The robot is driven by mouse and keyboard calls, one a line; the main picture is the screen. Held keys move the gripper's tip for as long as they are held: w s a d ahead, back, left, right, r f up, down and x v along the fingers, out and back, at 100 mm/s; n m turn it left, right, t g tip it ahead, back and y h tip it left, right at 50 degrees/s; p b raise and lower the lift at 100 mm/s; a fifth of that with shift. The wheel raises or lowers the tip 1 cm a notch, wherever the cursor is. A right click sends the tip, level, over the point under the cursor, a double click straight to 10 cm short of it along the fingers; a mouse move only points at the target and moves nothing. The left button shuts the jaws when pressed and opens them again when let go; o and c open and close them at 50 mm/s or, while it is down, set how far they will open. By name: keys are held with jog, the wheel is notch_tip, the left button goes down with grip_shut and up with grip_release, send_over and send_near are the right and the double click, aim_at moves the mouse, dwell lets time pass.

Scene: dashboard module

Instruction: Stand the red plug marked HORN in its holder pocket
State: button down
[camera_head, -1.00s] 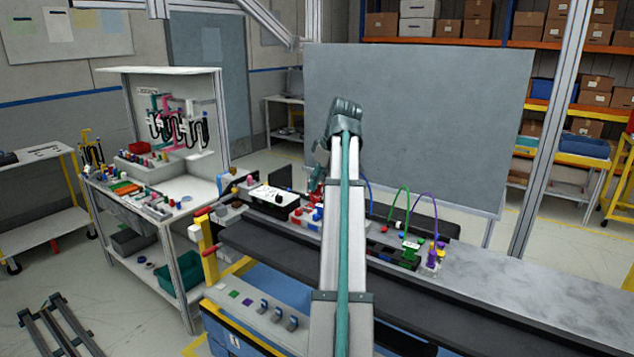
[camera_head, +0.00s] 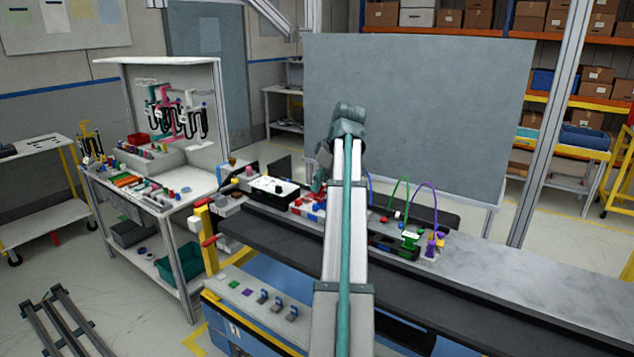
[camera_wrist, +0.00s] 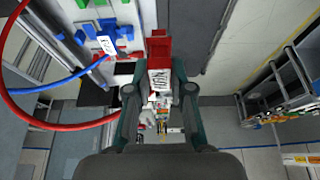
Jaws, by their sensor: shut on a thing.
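The red plug (camera_wrist: 158,47) with a white lettered label (camera_wrist: 160,80) is in my gripper in the wrist view. My gripper (camera_wrist: 158,72) is shut on it, one finger on each side. The plug is clear of the module parts at the left of that view. In the head view my gripper (camera_head: 322,172) is mostly hidden behind my arm, over the bench, and the plug cannot be made out. I cannot pick out the HORN holder pocket in either view.
A blue cable (camera_wrist: 65,82) and a red cable (camera_wrist: 25,118) loop at the left in the wrist view. A green plug (camera_head: 410,240) and a purple plug (camera_head: 438,241) stand on the bench right of my arm.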

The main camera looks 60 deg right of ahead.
jog(key=s+d+p, duration=0.1)
jog(key=s+d, duration=0.1)
jog(key=s, duration=0.5)
jog(key=s+d+p, duration=0.1)
jog(key=s+d, duration=0.2)
jog(key=s, duration=0.4)
jog(key=shift+s, duration=0.35)
jog(key=shift+d+f, duration=0.1)
jog(key=shift+f, duration=0.15)
dwell(0.3)
jog(key=shift+f+b, duration=0.95)
jog(key=shift+f, duration=2.65)
jog(key=shift+p, duration=0.55)
jog(key=shift+f+b, duration=0.5)
jog(key=shift+f, duration=0.9)
jog(key=c, duration=0.9)
grip_release()
jog(key=shift+c, duration=0.2)
jog(key=shift+r, duration=0.1)
